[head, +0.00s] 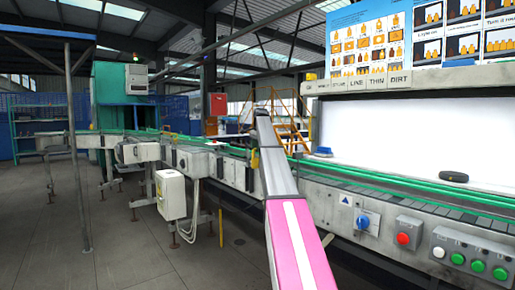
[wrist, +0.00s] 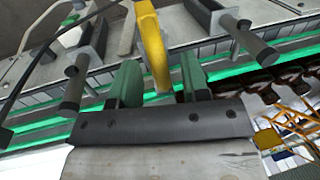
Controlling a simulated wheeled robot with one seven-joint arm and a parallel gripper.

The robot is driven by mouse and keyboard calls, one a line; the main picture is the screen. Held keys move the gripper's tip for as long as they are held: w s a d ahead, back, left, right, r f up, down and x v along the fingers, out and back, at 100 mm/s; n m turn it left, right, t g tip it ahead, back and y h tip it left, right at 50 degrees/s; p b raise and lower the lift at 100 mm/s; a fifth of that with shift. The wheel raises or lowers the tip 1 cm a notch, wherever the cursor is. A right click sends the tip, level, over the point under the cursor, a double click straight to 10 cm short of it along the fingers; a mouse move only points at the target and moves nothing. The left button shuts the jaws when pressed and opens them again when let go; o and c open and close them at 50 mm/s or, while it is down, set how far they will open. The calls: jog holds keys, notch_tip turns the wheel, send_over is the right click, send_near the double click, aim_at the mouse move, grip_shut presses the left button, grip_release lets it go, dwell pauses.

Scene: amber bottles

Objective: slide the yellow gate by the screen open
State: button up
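The yellow gate (wrist: 152,42) shows in the wrist view as a curved yellow bar over the conveyor. Its near end lies between the two green fingers of my gripper (wrist: 159,64). The fingers are apart, with a narrow gap at the left and a wider one at the right; I cannot tell whether either touches the bar. In the head view my arm reaches out over the conveyor and hides the gripper's work area. A small yellow piece (head: 254,158) shows left of the arm there; I cannot tell if it is the gate. The white screen (head: 400,130) stands at the right.
The conveyor with green rails (head: 400,193) runs along the line. In the wrist view, grey rods with round ends (wrist: 76,88) and (wrist: 248,38) flank the gate, and dark bottles (wrist: 240,80) stand at the right. A control panel (head: 450,255) is at the front right.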

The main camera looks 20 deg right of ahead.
jog(key=shift+r, duration=0.1)
notch_tip(320, 180, up, 10)
jog(key=s, duration=0.2)
jog(key=shift+d+r, duration=0.2)
jog(key=shift+d, duration=0.2)
